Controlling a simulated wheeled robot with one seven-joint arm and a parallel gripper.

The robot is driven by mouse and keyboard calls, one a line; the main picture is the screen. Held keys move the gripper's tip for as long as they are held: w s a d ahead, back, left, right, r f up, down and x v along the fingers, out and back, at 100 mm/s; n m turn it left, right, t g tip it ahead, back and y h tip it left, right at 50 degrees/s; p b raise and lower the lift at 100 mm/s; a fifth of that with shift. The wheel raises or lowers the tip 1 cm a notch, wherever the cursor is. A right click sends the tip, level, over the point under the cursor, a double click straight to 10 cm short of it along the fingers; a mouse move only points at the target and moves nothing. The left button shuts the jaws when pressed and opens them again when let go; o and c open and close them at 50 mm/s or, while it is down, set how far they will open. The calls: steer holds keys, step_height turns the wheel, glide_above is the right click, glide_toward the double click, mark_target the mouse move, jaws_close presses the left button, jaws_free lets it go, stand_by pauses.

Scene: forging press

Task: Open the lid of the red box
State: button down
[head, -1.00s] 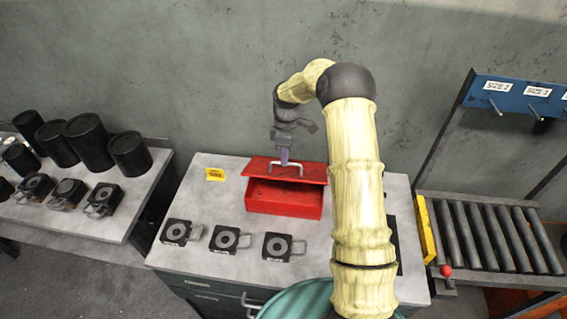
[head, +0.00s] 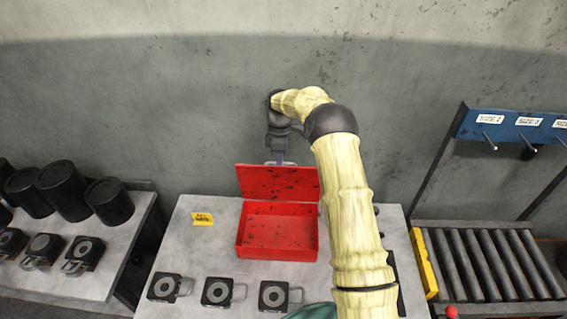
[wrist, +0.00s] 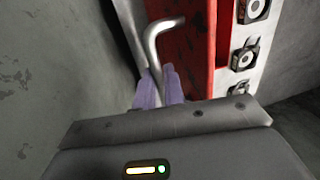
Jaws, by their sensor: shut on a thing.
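The red box (head: 277,252) sits on the grey worktop. Its lid (head: 278,183) stands raised at the back edge, and the open, empty-looking inside of the box shows in the head view. My gripper (head: 281,158) is behind the lid's top edge, near the wall. In the wrist view my gripper (wrist: 160,88) has its two purple fingers closed around the lid's metal handle (wrist: 152,48). Part of the handle also shows behind the lid in the head view. The red lid (wrist: 190,60) fills the middle of the wrist view.
Several black dies with handles (head: 218,291) stand in a row in front of the box. Black cylinders (head: 69,190) are on the left bench. A roller conveyor (head: 480,262) lies at right. The wall (head: 130,110) is close behind my gripper.

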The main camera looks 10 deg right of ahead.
steer(key=shift+f, duration=0.55)
steer(key=c, duration=1.7)
jaws_free()
steer(key=shift+o, duration=1.1)
steer(key=shift+w, duration=0.15)
steer(key=shift+r, duration=0.15)
steer(key=shift+r, duration=0.1)
steer(key=shift+r+b, duration=0.3)
steer(key=shift+r, duration=0.15)
step_height(320, 180, up, 9)
steer(key=b, duration=0.2)
steer(key=shift+f+b, duration=0.1)
steer(key=shift+b, duration=0.2)
